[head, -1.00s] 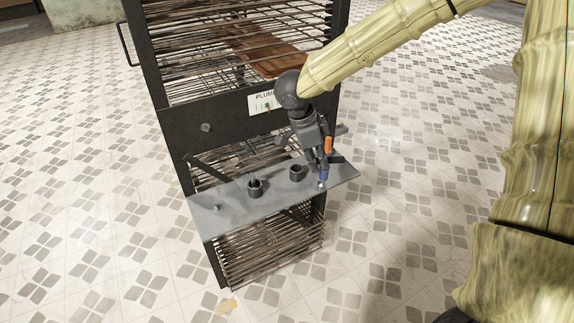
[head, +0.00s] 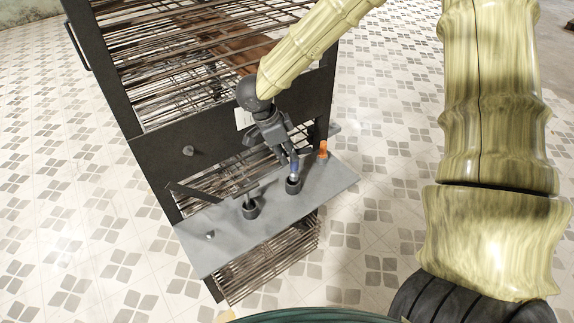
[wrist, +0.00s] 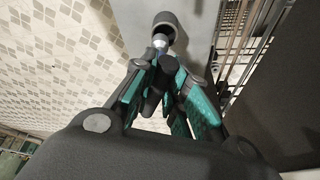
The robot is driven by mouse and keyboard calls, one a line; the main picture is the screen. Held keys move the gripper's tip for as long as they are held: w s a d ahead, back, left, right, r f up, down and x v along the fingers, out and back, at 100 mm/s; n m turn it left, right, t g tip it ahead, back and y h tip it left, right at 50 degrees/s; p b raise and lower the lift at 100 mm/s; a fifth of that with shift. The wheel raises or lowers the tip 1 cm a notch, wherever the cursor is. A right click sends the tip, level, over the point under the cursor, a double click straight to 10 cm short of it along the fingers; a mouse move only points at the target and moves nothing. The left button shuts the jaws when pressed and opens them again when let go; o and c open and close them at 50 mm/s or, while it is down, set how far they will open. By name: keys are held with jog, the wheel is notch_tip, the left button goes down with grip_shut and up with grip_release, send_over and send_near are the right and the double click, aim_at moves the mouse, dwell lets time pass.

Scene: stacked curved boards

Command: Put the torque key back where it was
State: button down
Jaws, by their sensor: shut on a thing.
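My gripper (head: 287,160) is shut on the torque key (head: 295,168), which has a blue shaft and a silver tip. The key points down at the right black cup (head: 293,187) on the grey shelf (head: 225,225). In the wrist view the key (wrist: 160,43) shows between the fingers, its tip overlapping the near rim of the cup (wrist: 166,20). I cannot tell whether the tip is inside the cup or just above it.
A second black cup (head: 250,209) stands to the left on the shelf. An orange-topped item (head: 323,150) stands at the shelf's right back. A dark rack (head: 220,125) with several wire levels and brown boards (head: 232,48) rises behind. Tiled floor surrounds it.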

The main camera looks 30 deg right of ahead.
aim_at(294, 175)
jog(key=shift+w+f, duration=0.2)
jog(key=shift+f, duration=0.85)
jog(key=f, duration=0.1)
jog(key=f+p, duration=0.1)
jog(key=f, duration=0.1)
jog(key=shift+w+f, duration=0.25)
jog(key=shift+s, duration=0.25)
jog(key=shift+w+f, duration=0.1)
jog(key=shift+f, duration=0.05)
jog(key=c, duration=1.4)
grip_release()
